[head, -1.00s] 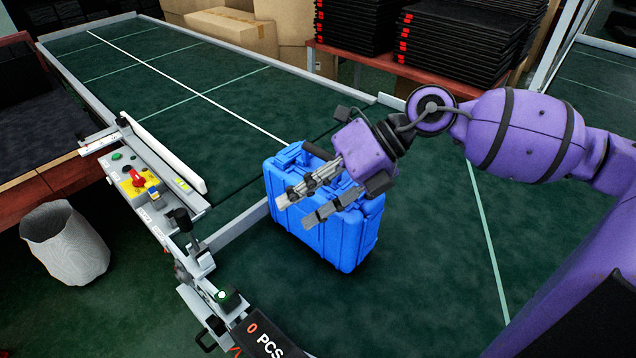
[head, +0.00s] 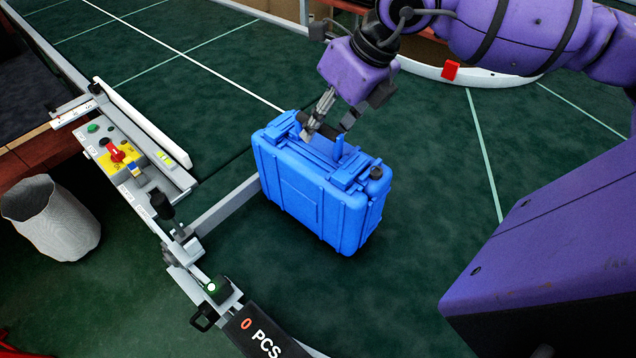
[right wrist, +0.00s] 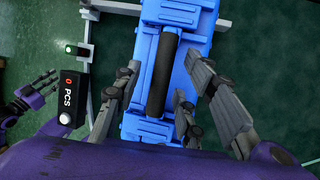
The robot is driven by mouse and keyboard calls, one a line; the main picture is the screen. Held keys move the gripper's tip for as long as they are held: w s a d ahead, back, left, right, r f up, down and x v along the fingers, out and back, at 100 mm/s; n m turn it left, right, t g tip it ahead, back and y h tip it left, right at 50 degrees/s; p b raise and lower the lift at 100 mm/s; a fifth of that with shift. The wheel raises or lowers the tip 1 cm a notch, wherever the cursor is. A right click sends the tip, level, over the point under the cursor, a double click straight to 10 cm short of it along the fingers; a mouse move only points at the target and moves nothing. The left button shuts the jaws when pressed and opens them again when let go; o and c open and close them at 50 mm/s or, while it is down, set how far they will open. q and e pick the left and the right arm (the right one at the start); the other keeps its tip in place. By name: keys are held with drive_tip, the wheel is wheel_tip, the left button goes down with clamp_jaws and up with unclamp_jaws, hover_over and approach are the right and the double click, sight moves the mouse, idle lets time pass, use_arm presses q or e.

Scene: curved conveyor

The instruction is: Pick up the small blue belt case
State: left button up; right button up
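The blue case (head: 310,195) stands upright on the dark green belt in the head view. Its top and black handle (right wrist: 162,75) fill the middle of the right wrist view. My right gripper (head: 324,138) is over the case's top, pointing down. In the right wrist view its fingers (right wrist: 165,95) are spread, with the handle between them and gaps visible on both sides. My left gripper (right wrist: 38,90) shows at the left edge of the right wrist view, away from the case, with its fingers apart. It is not in the head view.
A control panel (head: 120,160) with a red knob lies along the belt's left edge. A black counter box (head: 262,338) reading 0 PCS is in front. A metal rail (head: 225,207) runs beside the case. A white bin (head: 52,218) stands at left. The belt right of the case is clear.

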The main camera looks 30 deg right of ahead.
drive_tip(key=shift+x, duration=0.8)
clamp_jaws()
drive_tip(key=shift+w+r, duration=0.1)
drive_tip(key=shift+r, duration=0.1)
